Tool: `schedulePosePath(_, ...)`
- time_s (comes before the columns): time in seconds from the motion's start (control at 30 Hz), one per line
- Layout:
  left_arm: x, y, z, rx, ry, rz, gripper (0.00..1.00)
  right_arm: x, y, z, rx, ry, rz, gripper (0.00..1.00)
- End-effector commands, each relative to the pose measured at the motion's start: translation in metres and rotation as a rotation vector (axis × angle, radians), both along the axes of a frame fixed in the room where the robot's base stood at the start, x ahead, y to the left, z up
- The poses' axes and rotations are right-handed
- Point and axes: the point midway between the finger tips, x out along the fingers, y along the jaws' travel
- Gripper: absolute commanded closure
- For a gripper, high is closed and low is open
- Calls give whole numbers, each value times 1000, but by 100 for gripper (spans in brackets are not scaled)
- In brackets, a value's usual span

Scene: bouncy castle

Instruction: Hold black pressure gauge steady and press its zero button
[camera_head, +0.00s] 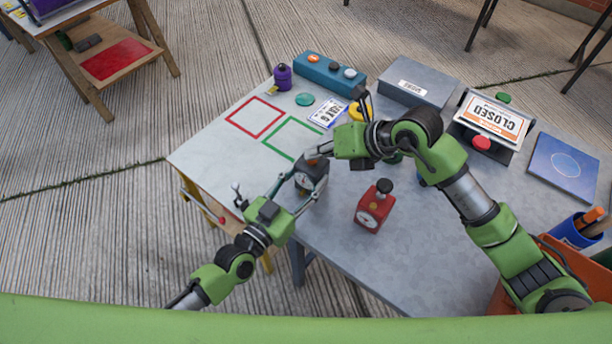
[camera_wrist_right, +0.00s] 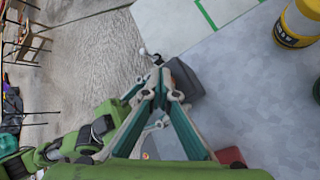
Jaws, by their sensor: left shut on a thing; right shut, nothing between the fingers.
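The black pressure gauge (camera_head: 312,176) stands near the front edge of the table, its dial facing the front. In the right wrist view its dark body (camera_wrist_right: 186,80) shows just beyond my right fingers. My left gripper (camera_head: 297,194) is shut on the black gauge, its fingers at the gauge's sides. My right gripper (camera_head: 316,155) is shut and empty, its tips at the top of the gauge; I cannot tell whether they touch it. The zero button is hidden or too small to make out. In the right wrist view my right gripper's closed fingers (camera_wrist_right: 158,88) point at the gauge.
A red gauge (camera_head: 369,211) with a black knob stands right of the black one. Red (camera_head: 234,122) and green (camera_head: 267,146) outlined squares lie empty on the table. A purple bottle (camera_head: 283,78), a blue button box (camera_head: 318,72) and a CLOSED sign (camera_head: 494,119) stand farther back.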

Motion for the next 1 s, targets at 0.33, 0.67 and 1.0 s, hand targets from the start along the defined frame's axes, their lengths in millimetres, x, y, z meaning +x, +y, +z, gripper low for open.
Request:
schedulePosePath(0.33, 0, 0, 0, -1, -1, 0, 88, 0, 0, -1, 0, 0, 0, 100)
schedulePosePath(0.67, 0, 0, 0, -1, -1, 0, 88, 0, 0, 1, 0, -1, 1, 100)
schedulePosePath(1.0, 0, 0, 0, -1, -1, 0, 88, 0, 0, 9, 0, -1, 1, 100)
